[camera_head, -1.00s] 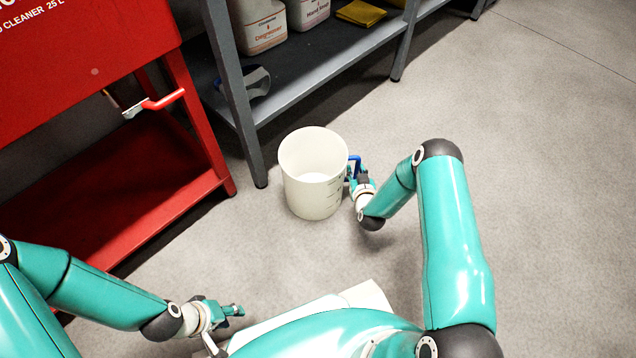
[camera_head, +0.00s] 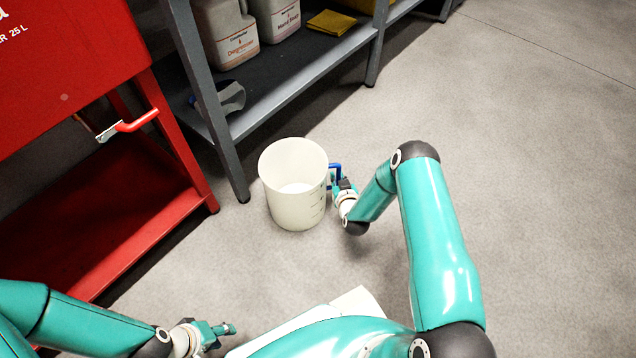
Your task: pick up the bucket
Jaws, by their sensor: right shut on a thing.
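The bucket (camera_head: 294,195) is white and open-topped, with measuring marks on its right side. It is upright in the middle of the view, in front of the grey shelf; I cannot tell whether its base touches the floor. A blue handle (camera_head: 335,168) shows at its right side. My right gripper (camera_head: 334,183) is at that side and shut on the bucket, with its fingertips partly hidden. My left gripper (camera_head: 222,330) is low at the bottom left, away from the bucket, with its fingers too small to judge.
A red parts cleaner (camera_head: 70,60) with a red lever (camera_head: 138,121) stands at the left. The grey shelf (camera_head: 290,95) behind the bucket holds white jugs (camera_head: 228,32) and a yellow cloth (camera_head: 331,23). The concrete floor (camera_head: 540,150) at the right is clear.

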